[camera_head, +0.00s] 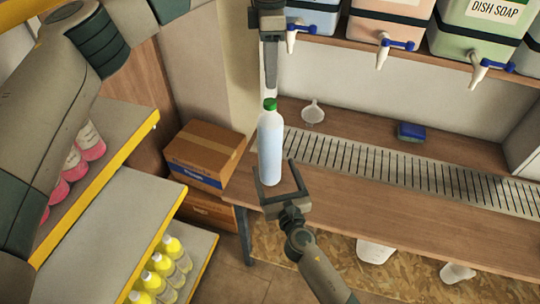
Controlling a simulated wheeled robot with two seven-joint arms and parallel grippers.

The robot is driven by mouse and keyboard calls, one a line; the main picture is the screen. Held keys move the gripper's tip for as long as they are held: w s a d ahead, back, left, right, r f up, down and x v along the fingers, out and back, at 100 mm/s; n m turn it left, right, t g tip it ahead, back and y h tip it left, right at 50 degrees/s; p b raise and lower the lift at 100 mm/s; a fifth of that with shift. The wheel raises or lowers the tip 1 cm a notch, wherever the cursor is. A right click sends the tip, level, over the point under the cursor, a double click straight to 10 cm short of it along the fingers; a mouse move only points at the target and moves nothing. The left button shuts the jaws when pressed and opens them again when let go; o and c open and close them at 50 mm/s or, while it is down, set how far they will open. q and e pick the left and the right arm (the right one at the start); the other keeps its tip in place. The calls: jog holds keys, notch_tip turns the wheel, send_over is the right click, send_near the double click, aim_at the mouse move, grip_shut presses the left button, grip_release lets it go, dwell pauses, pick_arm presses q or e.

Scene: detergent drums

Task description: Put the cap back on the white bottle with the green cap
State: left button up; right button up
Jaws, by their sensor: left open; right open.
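The white bottle (270,148) stands upright at the left end of the wooden counter (370,206). A green cap (270,104) sits on top of its neck; I cannot tell how tightly. My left gripper (271,82) points down just above the cap, its fingers seen nearly edge-on, with a small gap to the cap. My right gripper (278,180) is open at the bottle's lower part, with one finger at each side of it. I cannot tell whether its fingers touch the bottle.
A white funnel (313,112) and a blue sponge (410,132) are on the counter behind a slotted metal drain (400,170). Drums with taps (383,52) stand on a shelf above. A cardboard box (207,153) and bottle shelves (130,225) are at left.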

jog(key=x, duration=0.9)
jog(key=shift+w+a, duration=0.1)
grip_shut()
pick_arm(q)
jog(key=n, duration=0.8)
jog(key=shift+n, duration=0.3)
jog(key=n, duration=1.5)
jog(key=shift+n, duration=0.4)
jog(key=n, duration=0.7)
